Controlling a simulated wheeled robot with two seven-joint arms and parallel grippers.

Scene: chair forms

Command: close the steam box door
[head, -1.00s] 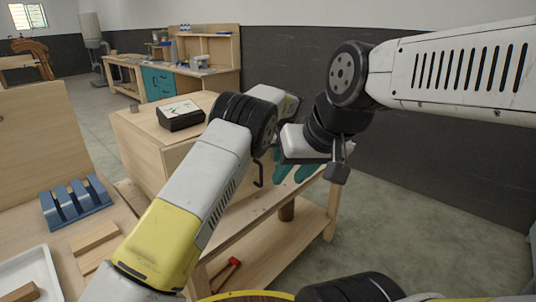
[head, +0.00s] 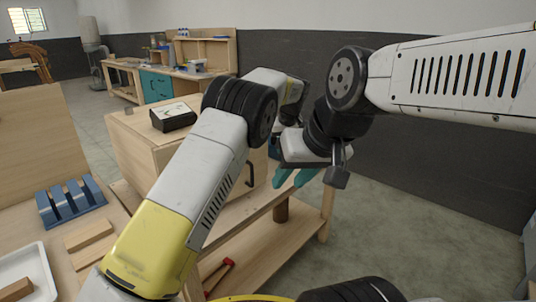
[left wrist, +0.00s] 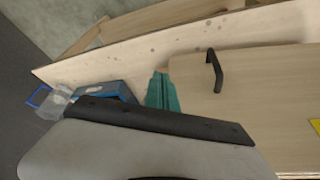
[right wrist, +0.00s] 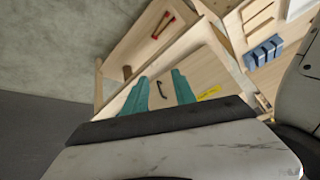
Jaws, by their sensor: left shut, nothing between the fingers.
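The steam box (head: 130,130) is a pale wooden box on a wooden bench, with a black-and-white unit on top. Its door panel with a black handle (head: 250,176) shows partly behind my left arm; I cannot tell how wide any gap is. The handle also shows in the left wrist view (left wrist: 214,70). My left gripper (left wrist: 162,92) has its teal fingers together, apart from the handle; in the head view its fingers are hidden. My right gripper (head: 294,178) has its two teal fingers apart, empty, to the right of the handle. It also shows in the right wrist view (right wrist: 160,92).
A blue slotted block (head: 70,202), wood strips and a white tray (head: 40,262) lie on the near left table. A red-handled tool (head: 220,274) rests on the bench's lower shelf. A blue box (left wrist: 108,91) stands near the left gripper. Open floor lies to the right.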

